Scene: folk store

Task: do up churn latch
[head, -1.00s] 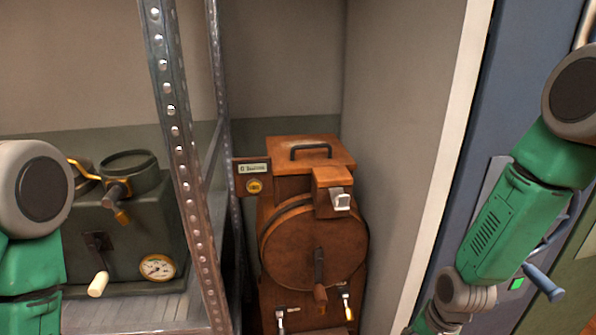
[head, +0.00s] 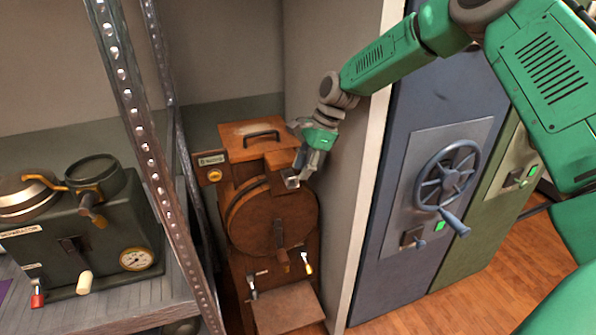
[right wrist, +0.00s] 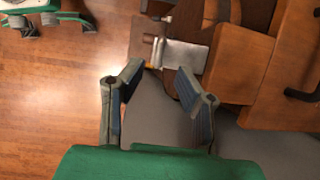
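The wooden churn (head: 275,215) stands in the corner, with a round drum front and a crank handle hanging down. Its silver latch (head: 291,182) sits at the upper front, on a wooden block. In the right wrist view the latch (right wrist: 185,55) is a pale metal plate just beyond the fingertips. My right gripper (head: 301,170) is at the latch in the head view and hides part of it. In the right wrist view my right gripper (right wrist: 160,84) is open, with nothing between its fingers. I cannot tell whether it touches the latch.
A metal shelf post (head: 140,125) stands left of the churn, beside a shelf with a dark generator box (head: 85,235). A wall panel's pale edge (head: 365,160) lies close on the right, then a blue door with a handwheel (head: 447,177). Wooden floor shows at lower right.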

